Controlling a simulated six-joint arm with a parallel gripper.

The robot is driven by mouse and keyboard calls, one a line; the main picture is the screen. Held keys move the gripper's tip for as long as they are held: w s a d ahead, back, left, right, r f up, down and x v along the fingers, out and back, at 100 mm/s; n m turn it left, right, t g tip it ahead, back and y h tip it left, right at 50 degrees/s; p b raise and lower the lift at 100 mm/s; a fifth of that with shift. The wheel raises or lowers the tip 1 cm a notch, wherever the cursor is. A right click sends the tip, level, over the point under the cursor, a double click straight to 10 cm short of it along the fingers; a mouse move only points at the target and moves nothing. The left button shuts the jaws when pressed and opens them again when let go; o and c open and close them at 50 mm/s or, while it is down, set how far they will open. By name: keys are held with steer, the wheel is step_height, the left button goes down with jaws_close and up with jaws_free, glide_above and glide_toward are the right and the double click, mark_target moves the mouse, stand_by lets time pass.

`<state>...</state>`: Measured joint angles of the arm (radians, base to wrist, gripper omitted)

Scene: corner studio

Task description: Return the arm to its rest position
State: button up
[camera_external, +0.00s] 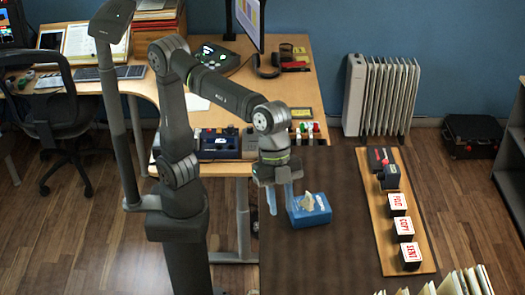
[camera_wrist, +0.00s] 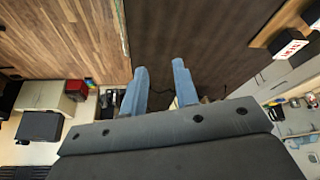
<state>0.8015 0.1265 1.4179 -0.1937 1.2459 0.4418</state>
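My gripper (camera_external: 280,204) hangs over the left part of the dark table, its two blue fingers pointing down. In the wrist view my gripper (camera_wrist: 160,67) shows its fingers apart, with only dark tabletop seen between the tips. It is open and empty. My arm is bent, reaching out to the right from its column.
On the dark table (camera_external: 345,250), a wooden board (camera_external: 416,235) holds several stamp blocks, one being the PAID block (camera_external: 397,203). A wooden desk (camera_external: 325,95) with a monitor (camera_external: 250,20) and a control box (camera_external: 220,143) stands behind my arm. A white radiator (camera_external: 382,95) is at the wall.

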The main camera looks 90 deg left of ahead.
steer(key=w+d+f+m, duration=0.1)
steer(key=d+f+m, duration=0.2)
steer(key=d, duration=0.4)
steer(key=shift+g, duration=0.4)
steer(key=w+a+f, duration=0.1)
steer(key=w+f, duration=0.1)
steer(key=w, duration=0.1)
steer(key=w+a+f, duration=0.1)
steer(key=w+f, duration=0.1)
steer(key=w, duration=0.2)
steer(key=w+a+f, duration=0.1)
steer(key=w+f, duration=0.2)
steer(key=w, duration=0.1)
steer(key=shift+a, duration=0.25)
steer(key=shift+w+f, duration=0.15)
steer(key=shift+f, duration=0.6)
steer(key=shift+r, duration=0.25)
steer(key=s+d+r, duration=0.3)
steer(key=s+r, duration=0.5)
steer(key=s, duration=0.3)
steer(key=shift+s+a+r+n+t, duration=0.15)
steer(key=shift+a+r+n, duration=0.3)
steer(key=shift+a, duration=0.4)
steer(key=shift+s+a+r+n+t, duration=0.15)
steer(key=shift+a+r+n, duration=0.25)
steer(key=shift+a, duration=0.5)
steer(key=shift+s+a+r+n+t, duration=0.1)
steer(key=shift+s+a+r+n, duration=0.1)
steer(key=shift+a+r+n, duration=0.45)
